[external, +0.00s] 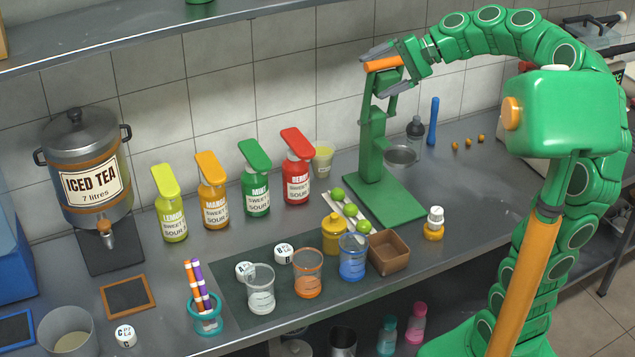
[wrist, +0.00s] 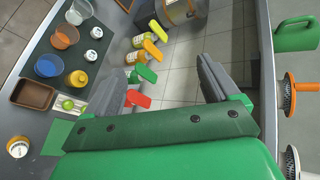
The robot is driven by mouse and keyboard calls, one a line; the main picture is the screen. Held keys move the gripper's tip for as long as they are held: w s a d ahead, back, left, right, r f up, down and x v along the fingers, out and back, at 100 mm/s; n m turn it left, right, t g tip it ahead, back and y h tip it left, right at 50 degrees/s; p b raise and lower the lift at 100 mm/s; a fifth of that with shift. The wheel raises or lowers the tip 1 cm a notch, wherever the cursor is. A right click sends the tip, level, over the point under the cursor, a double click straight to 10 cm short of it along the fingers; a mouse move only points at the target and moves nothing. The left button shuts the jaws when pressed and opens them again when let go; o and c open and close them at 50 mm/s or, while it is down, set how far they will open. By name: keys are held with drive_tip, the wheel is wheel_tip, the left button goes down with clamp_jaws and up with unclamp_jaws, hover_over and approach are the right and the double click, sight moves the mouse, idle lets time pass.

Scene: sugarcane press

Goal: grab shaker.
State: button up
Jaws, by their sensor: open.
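No single object is clearly the shaker. The wrist view shows the pot (wrist: 77,80) and bottle (wrist: 18,147) at left. My gripper (external: 372,72) is open, high beside the press top. An orange bar (external: 383,63) overlaps its fingers in the external view; I cannot tell whether they touch. In the wrist view the space between the fingers (wrist: 160,66) looks empty.
The green press (external: 374,150) stands upright below my gripper. Several syrup bottles (external: 297,170) line the wall. A clear, an orange and a blue cup (external: 353,260) stand near the front edge beside a brown box (external: 389,253). The counter's right part is mostly free.

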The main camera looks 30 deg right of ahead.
drive_tip(key=w+d+r+m+t+y, duration=0.25)
drive_tip(key=w+d+m+t, duration=0.4)
drive_tip(key=w, duration=0.55)
drive_tip(key=m+t+h, duration=0.7)
drive_tip(key=m+h, duration=0.4)
drive_tip(key=m, duration=0.9)
hover_over(420, 149)
drive_tip(key=s+d, duration=0.2)
drive_tip(key=s, duration=0.3)
wheel_tip(420, 149, down, 12)
drive_tip(key=f, duration=4)
drive_tip(key=shift+w+a+f, duration=0.2)
drive_tip(key=shift+a, duration=0.05)
drive_tip(key=shift+w+a+f, duration=0.1)
drive_tip(key=shift+w+f, duration=0.05)
drive_tip(key=shift+w, duration=0.2)
drive_tip(key=shift+w+a, duration=0.2)
drive_tip(key=shift+w, duration=0.8)
drive_tip(key=w, duration=0.1)
drive_tip(key=w+a, duration=0.1)
drive_tip(key=w, duration=0.1)
drive_tip(key=shift+w+a+f, duration=0.2)
drive_tip(key=shift+f, duration=0.1)
drive_tip(key=shift+w+a+r, duration=0.1)
drive_tip(key=shift+w+a, duration=0.05)
drive_tip(key=shift+w, duration=0.6)
